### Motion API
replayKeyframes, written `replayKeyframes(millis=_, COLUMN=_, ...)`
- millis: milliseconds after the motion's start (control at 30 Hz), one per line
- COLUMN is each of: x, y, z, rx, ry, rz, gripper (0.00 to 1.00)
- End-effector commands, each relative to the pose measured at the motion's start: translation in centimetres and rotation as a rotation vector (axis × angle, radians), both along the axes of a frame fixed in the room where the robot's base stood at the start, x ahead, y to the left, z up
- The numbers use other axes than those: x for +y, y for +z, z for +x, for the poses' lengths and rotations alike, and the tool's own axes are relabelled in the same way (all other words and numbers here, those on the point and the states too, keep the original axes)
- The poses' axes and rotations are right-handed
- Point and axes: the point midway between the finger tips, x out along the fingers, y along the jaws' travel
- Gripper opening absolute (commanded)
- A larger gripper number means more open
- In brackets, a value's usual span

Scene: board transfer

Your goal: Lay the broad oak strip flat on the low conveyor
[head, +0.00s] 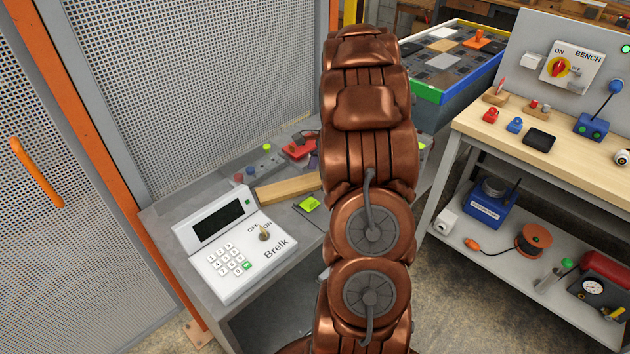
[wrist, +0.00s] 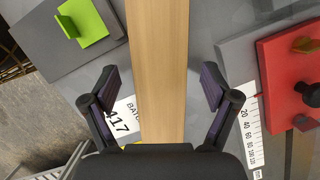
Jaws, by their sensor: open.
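The oak strip (head: 288,189) is a pale, flat wooden board lying on a grey bench in the head view, its right end hidden behind my arm. In the wrist view the strip (wrist: 160,45) runs from the top edge down between the fingers of my gripper (wrist: 160,86). The gripper is open, with one finger on each side of the strip and a gap on both sides. In the head view my arm hides the gripper. I cannot make out a low conveyor for certain in either view.
A keypad console (head: 232,243) stands on the grey bench (head: 168,222), near the strip. A wooden workbench (head: 560,160) stands right, a blue-and-green-edged table (head: 440,92) behind. Mesh fencing (head: 230,70) closes the left.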

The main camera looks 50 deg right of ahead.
Motion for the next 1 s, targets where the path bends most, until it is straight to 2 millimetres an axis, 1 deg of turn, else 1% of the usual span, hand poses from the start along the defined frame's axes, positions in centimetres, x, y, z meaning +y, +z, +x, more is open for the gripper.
replayKeyframes(millis=67, x=-0.01, y=0.01, z=0.01, rx=0.0, ry=0.0, rz=0.0, gripper=0.87)
replayKeyframes(millis=100, x=0.0, y=0.0, z=0.01, rx=0.0, ry=0.0, rz=0.0, gripper=0.84)
replayKeyframes(millis=700, x=0.0, y=0.02, z=0.01, rx=0.0, ry=0.0, rz=0.0, gripper=0.22)
replayKeyframes(millis=800, x=0.0, y=0.02, z=0.01, rx=0.0, ry=0.0, rz=0.001, gripper=0.12)
replayKeyframes(millis=833, x=0.0, y=0.03, z=0.01, rx=0.0, ry=0.0, rz=0.001, gripper=0.12)
replayKeyframes(millis=867, x=0.0, y=0.03, z=0.01, rx=0.0, ry=0.0, rz=0.001, gripper=0.06)
replayKeyframes(millis=1000, x=-0.01, y=0.06, z=0.02, rx=0.0, ry=0.0, rz=0.001, gripper=0.06)
